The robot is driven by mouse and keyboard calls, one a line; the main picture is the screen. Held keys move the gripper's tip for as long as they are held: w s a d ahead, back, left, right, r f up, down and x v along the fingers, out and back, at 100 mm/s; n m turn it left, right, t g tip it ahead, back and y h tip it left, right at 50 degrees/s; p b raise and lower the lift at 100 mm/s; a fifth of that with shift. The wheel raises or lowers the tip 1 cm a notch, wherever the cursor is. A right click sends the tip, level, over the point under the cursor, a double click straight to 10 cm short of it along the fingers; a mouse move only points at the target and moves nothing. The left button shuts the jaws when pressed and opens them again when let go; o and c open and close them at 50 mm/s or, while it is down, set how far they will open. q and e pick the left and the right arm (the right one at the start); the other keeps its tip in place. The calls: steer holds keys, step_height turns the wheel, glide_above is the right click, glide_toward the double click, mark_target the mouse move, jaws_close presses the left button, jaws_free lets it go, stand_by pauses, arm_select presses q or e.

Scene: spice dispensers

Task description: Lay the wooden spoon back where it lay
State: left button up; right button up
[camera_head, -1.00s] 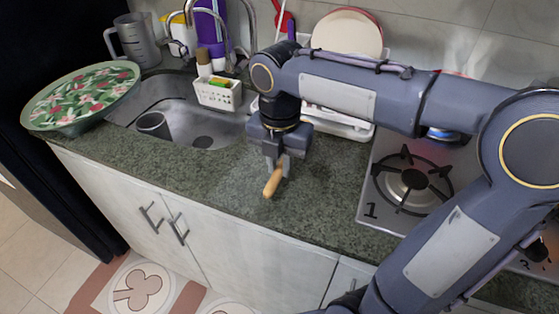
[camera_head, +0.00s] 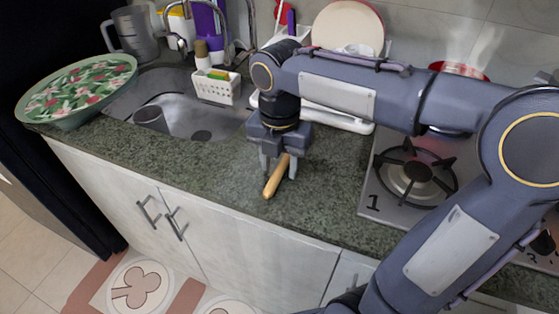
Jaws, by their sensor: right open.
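The wooden spoon (camera_head: 274,182) lies on the green stone counter (camera_head: 215,177) between the sink and the stove, its light brown handle pointing to the front. Its far end is hidden behind my right gripper (camera_head: 277,172). My right gripper points down over the spoon with its fingers apart, one on each side of the handle. I cannot tell whether a finger touches the spoon. My left gripper is not in view.
A white basket (camera_head: 217,89) stands at the sink's back edge. The gas stove (camera_head: 405,188) is at right. Counter left of the spoon is clear.

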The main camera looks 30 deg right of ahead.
steer(key=shift+r+p, duration=0.9)
steer(key=shift+r, duration=3)
steer(key=shift+s+r+m, duration=0.1)
steer(key=shift+s+m, duration=0.1)
steer(key=shift+m, duration=0.2)
steer(key=s+m+t+y+p, duration=0.1)
steer(key=s+m+p, duration=0.2)
steer(key=m, duration=0.5)
steer(key=s+f+m+t+y+p, duration=0.1)
steer(key=s+m+t+p, duration=0.1)
steer(key=s+m, duration=0.3)
steer(key=s+m+t+y+p, duration=0.1)
steer(key=s+m+t+p, duration=0.1)
steer(key=m, duration=0.9)
steer(key=shift+s+d+f+y+p, duration=0.1)
steer(key=shift+s+f+y+p, duration=0.1)
steer(key=shift+s+p, duration=0.35)
steer(key=shift+s+f+y+p, duration=0.1)
steer(key=shift+s+f+p, duration=0.15)
steer(key=shift+s, duration=0.45)
steer(key=shift+s+f+m, duration=0.15)
steer(key=shift+s+m, duration=0.1)
steer(key=shift+m, duration=0.75)
steer(key=shift+s+a+f+m+t, duration=0.1)
steer(key=shift+a+f+m+t, duration=0.2)
steer(key=shift+m, duration=0.3)
steer(key=shift+c, duration=0.2)
